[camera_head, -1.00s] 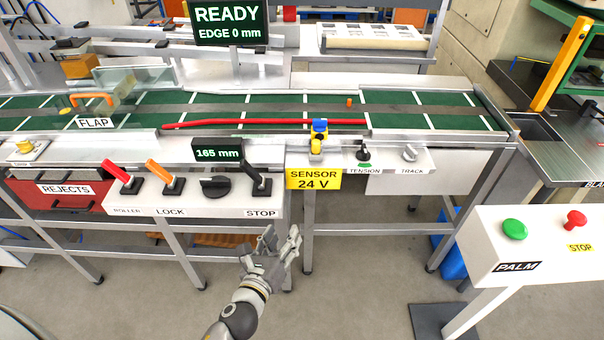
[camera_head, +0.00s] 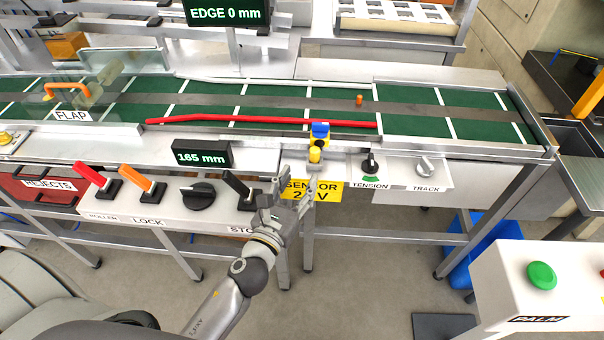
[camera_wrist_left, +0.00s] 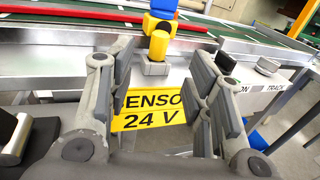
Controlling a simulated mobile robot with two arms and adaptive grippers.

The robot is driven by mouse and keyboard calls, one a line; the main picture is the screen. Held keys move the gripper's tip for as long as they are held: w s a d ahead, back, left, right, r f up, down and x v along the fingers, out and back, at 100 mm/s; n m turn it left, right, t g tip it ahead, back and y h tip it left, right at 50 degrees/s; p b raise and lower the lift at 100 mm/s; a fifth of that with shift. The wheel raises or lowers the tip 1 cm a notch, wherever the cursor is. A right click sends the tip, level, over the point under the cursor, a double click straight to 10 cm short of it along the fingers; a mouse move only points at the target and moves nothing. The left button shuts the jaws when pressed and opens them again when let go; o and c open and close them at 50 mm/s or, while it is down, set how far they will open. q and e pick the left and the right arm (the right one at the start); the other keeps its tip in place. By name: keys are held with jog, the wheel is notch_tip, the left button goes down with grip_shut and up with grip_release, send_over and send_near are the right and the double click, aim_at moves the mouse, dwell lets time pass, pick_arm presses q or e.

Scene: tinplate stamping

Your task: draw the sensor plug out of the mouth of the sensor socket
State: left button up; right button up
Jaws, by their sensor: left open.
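The yellow sensor plug (camera_head: 315,155) stands at the front edge of the conveyor, just below a blue sensor block (camera_head: 320,129). In the left wrist view the plug (camera_wrist_left: 158,46) stands upright in a grey block that looks like the sensor socket (camera_wrist_left: 153,68); how deep it sits is hidden. My left gripper (camera_head: 291,189) is open and empty, in front of and below the plug, beside the yellow SENSOR 24 V label (camera_head: 322,191). In the left wrist view, plug and socket show between the spread fingers (camera_wrist_left: 163,60), beyond them. My right gripper is not in view.
The black STOP lever (camera_head: 237,185) stands close left of my left gripper. The TENSION knob (camera_head: 370,165) and TRACK knob (camera_head: 425,168) are to the right of the plug. A red rail (camera_head: 250,120) runs along the green conveyor behind. The PALM button box (camera_head: 550,280) is at lower right.

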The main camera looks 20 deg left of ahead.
aim_at(313, 154)
pick_arm(q)
jog(key=w, duration=0.2)
jog(key=w+p, duration=0.1)
jog(key=shift+w+r, duration=0.35)
jog(key=shift+r, duration=0.05)
jog(key=w, duration=0.4)
jog(key=shift+d+f+p, duration=0.15)
jog(key=shift+p, duration=0.15)
jog(key=shift+w, duration=0.95)
jog(key=shift+f, duration=0.1)
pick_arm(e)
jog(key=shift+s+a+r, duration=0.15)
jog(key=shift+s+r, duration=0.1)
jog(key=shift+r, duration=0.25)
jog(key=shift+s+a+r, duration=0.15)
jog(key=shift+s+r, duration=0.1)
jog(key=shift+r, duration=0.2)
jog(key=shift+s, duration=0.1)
